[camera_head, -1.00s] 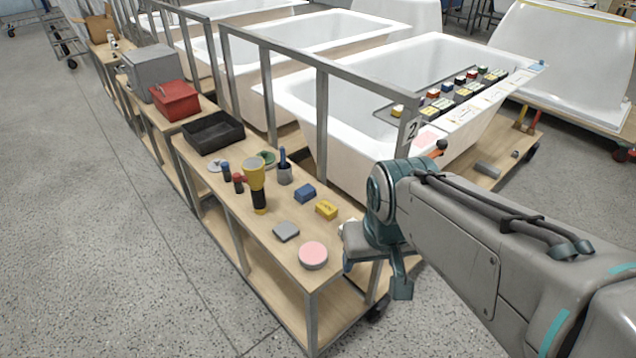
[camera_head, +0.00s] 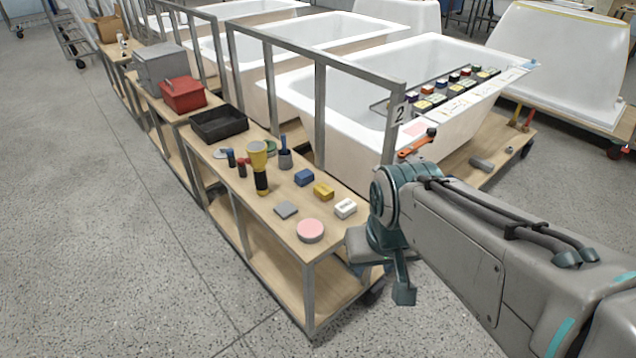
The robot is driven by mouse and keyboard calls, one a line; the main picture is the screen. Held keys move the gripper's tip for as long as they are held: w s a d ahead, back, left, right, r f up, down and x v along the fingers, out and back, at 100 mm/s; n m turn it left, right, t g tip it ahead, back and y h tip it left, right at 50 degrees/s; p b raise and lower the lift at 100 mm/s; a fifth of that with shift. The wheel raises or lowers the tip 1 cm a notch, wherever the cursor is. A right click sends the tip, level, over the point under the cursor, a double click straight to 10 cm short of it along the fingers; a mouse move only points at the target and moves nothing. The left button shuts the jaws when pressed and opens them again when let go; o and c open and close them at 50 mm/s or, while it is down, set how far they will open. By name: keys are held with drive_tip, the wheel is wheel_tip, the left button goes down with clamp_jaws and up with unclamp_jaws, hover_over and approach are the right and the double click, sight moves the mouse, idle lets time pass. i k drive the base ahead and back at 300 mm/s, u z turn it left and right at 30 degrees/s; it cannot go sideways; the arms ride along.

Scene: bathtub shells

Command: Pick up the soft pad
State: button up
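Two flat pads lie near the close end of the wooden bench (camera_head: 268,228). One is a pink, round, thick disc (camera_head: 310,230) near the front edge. The other is a thin grey square pad (camera_head: 286,210) just behind it. I cannot tell for certain which is the soft pad. My gripper (camera_head: 385,268) hangs at the end of my arm, to the right of the pink disc and apart from both pads. Its fingers are seen from an awkward angle, and I see nothing held in it.
A yellow block (camera_head: 323,191), a blue block (camera_head: 304,177), a white block (camera_head: 345,208) and a yellow-and-black tool (camera_head: 259,168) stand on the bench. A black tray (camera_head: 219,125) and red box (camera_head: 183,95) are farther back. A metal rail (camera_head: 320,115) and bathtub (camera_head: 365,155) border the right.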

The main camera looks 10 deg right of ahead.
sight(325, 193)
drive_tip(key=u, duration=0.25)
drive_tip(key=i, duration=0.9)
drive_tip(key=z, duration=0.35)
